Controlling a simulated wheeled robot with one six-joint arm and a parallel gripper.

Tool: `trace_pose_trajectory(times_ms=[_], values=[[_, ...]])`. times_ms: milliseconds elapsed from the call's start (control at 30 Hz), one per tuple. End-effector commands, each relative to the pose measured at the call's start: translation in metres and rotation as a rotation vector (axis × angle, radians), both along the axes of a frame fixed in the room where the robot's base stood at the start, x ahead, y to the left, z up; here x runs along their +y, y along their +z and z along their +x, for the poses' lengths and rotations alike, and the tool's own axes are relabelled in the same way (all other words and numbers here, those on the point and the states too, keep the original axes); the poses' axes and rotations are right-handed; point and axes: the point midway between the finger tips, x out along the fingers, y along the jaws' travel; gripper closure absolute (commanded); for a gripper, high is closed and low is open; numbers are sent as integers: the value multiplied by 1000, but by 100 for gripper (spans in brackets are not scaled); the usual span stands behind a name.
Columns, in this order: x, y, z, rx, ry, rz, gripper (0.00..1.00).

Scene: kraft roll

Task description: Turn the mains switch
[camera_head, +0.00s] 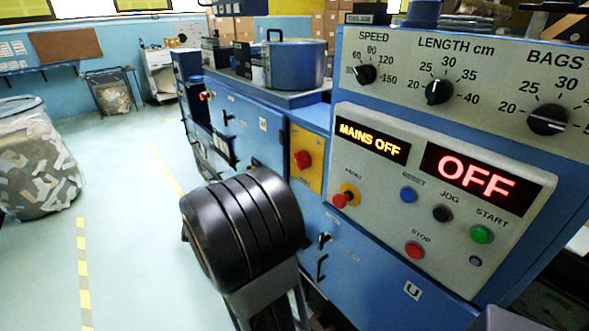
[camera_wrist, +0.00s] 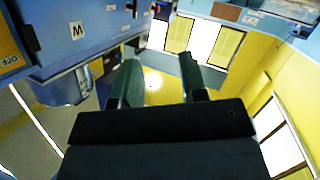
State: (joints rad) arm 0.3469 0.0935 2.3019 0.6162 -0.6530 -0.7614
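The mains switch (camera_head: 302,160) is a red rotary knob on a yellow plate (camera_head: 309,175) on the side of the blue machine, near the middle of the head view. The display (camera_head: 371,140) beside it reads MAINS OFF, and the larger one (camera_head: 473,178) reads OFF in red. In the wrist view, part of an orange-yellow plate (camera_wrist: 9,50) with upside-down OFF lettering shows at the left edge; the knob is not clear there. My gripper (camera_wrist: 159,65) has its two fingers apart with nothing between them. The fingers are not visible in the head view.
The control panel (camera_head: 440,215) with several buttons and dials juts out at the right. A metal pot (camera_head: 296,64) stands on the machine. A full waste bag (camera_head: 35,165) is at the far left. The floor (camera_head: 130,200) between is clear.

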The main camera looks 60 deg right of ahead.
Motion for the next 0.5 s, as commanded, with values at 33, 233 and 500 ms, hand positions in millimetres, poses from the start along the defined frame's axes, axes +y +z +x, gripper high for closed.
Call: trace_pose_trajectory(times_ms=[33, 233, 500], values=[[-30, -11, -9, 1, -109, -82, 61], [-109, -25, -65, 73, -509, -408, 61], [-139, -35, -119, 222, -808, -644, 61]])
